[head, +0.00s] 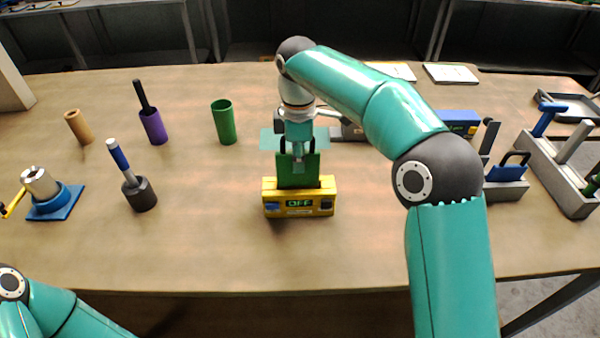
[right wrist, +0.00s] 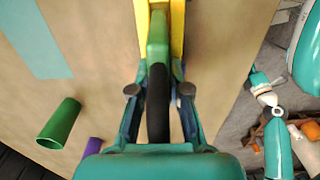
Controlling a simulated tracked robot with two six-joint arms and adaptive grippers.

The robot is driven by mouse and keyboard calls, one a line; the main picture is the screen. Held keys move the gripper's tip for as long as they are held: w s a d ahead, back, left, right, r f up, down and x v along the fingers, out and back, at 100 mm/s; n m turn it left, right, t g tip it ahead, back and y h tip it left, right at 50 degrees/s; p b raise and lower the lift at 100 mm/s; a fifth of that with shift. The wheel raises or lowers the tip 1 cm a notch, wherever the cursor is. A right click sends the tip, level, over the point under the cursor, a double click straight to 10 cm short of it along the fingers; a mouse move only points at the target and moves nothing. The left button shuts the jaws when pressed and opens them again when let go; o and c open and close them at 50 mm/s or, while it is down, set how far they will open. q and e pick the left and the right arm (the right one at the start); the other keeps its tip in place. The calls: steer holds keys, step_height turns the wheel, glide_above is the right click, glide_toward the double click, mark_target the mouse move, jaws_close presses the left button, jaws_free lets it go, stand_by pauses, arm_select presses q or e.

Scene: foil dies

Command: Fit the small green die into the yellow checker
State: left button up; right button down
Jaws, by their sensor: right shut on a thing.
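The yellow checker (head: 327,202) stands near the middle of the table with its display reading OFF. The small green die (head: 298,179) is an upright plate with a dark looped handle, seen over the checker's top. In the right wrist view the green die (right wrist: 158,40) lies between the yellow sides of the checker (right wrist: 178,25). Its lower edge is hidden, so I cannot tell how deep it sits. My right gripper (head: 298,155) is above the checker, shut on the die's black handle (right wrist: 158,105). My left gripper is out of view; only part of that arm shows at lower left.
A green cup (head: 224,122), a purple cup (head: 153,127) with a black rod and a tan tube (head: 78,127) stand at left. A blue-handled tool in a dark base (head: 140,194) is nearer. Grey racks (head: 560,178) stand at right. The table before the checker is clear.

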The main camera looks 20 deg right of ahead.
mark_target(299, 185)
step_height(299, 185, down, 4)
steer(key=shift+r, duration=0.25)
steer(key=shift+s, duration=0.1)
steer(key=c, duration=1.1)
jaws_free()
steer(key=shift+f, duration=0.1)
steer(key=shift+c, duration=0.2)
step_height(299, 185, up, 12)
steer(key=p, duration=0.2)
steer(key=shift+p, duration=0.4)
